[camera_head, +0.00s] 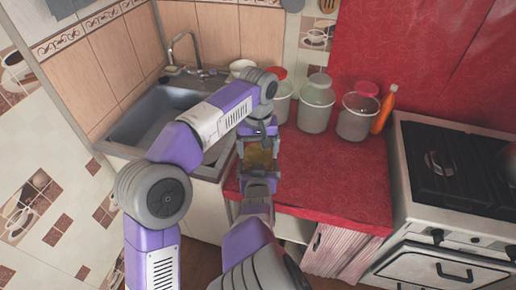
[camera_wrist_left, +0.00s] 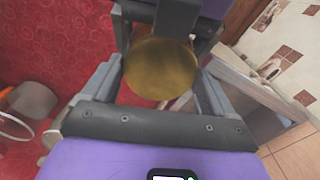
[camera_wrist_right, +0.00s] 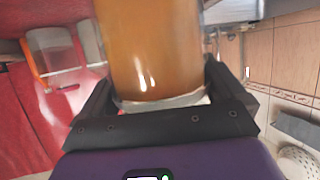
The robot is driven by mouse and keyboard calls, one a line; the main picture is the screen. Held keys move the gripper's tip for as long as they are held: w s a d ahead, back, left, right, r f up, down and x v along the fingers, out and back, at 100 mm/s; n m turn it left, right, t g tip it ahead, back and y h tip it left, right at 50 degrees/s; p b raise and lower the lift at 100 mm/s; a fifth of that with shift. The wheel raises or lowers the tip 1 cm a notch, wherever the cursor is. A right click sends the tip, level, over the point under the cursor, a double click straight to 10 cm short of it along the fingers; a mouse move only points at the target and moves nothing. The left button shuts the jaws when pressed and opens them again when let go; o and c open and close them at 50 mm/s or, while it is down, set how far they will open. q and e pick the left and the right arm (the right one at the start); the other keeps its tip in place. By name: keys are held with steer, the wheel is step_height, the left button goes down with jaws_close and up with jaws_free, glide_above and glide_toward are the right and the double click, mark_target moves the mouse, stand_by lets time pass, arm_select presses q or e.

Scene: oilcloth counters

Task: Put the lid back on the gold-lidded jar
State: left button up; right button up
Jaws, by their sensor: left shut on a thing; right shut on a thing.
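The amber jar (camera_head: 259,155) is between my two grippers, above the front edge of the counter by the sink. In the right wrist view the jar (camera_wrist_right: 150,50) is a clear amber cylinder, and my right gripper (camera_wrist_right: 160,92) is shut on it. Its mouth is not clear there. My left gripper (camera_head: 258,138) is shut on the gold lid. The round gold lid (camera_wrist_left: 160,68) lies face-on between its fingers in the left wrist view and hides what is behind it. I cannot tell whether the lid touches the jar.
Several lidded clear jars, among them the middle one (camera_head: 316,110) and the pink-lidded one (camera_head: 357,118), stand at the back of the red counter (camera_head: 335,180). An orange bottle (camera_head: 384,110) is beside them. The sink (camera_head: 150,125) is left, the stove (camera_head: 455,180) right. The counter's front is clear.

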arm_select(q)
steer(key=m, duration=0.7)
steer(key=o, duration=0.9)
steer(key=shift+o, duration=0.2)
steer(key=shift+r, duration=2.25)
step_height(320, 180, up, 4)
steer(key=n, duration=0.3)
steer(key=shift+f+n, duration=0.25)
steer(key=shift+n, duration=0.05)
